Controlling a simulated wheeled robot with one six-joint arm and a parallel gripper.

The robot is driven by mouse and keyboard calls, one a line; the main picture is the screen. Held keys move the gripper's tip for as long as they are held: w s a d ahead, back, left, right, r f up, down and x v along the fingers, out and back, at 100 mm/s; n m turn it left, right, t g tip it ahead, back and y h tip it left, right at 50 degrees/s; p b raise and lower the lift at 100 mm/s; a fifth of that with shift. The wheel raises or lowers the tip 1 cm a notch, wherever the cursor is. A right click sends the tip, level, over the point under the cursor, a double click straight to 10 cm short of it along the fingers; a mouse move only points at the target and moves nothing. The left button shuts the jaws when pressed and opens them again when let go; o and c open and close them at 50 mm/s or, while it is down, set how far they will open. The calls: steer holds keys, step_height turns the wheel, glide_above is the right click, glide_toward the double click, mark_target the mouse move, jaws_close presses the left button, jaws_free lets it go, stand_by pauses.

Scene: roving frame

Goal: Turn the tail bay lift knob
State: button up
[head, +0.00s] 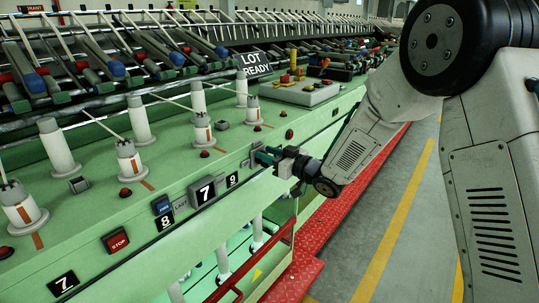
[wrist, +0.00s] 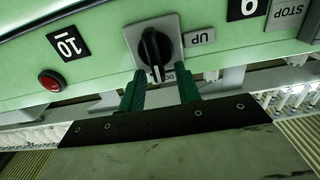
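A black rotary knob (wrist: 155,46) sits on a square grey plate on the green machine face in the wrist view. Its white pointer line faces the lower edge of the picture. An UP label (wrist: 200,38) is beside the plate, and a second label below is partly covered. My gripper (wrist: 160,84) is open, its two green fingers spread either side of the knob's lower end.
A red walkway (head: 340,207) runs along the machine, with open grey floor (head: 410,220) beyond.

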jaws_close()
steer(key=shift+s+f, duration=0.1)
steer(key=shift+f, duration=0.1)
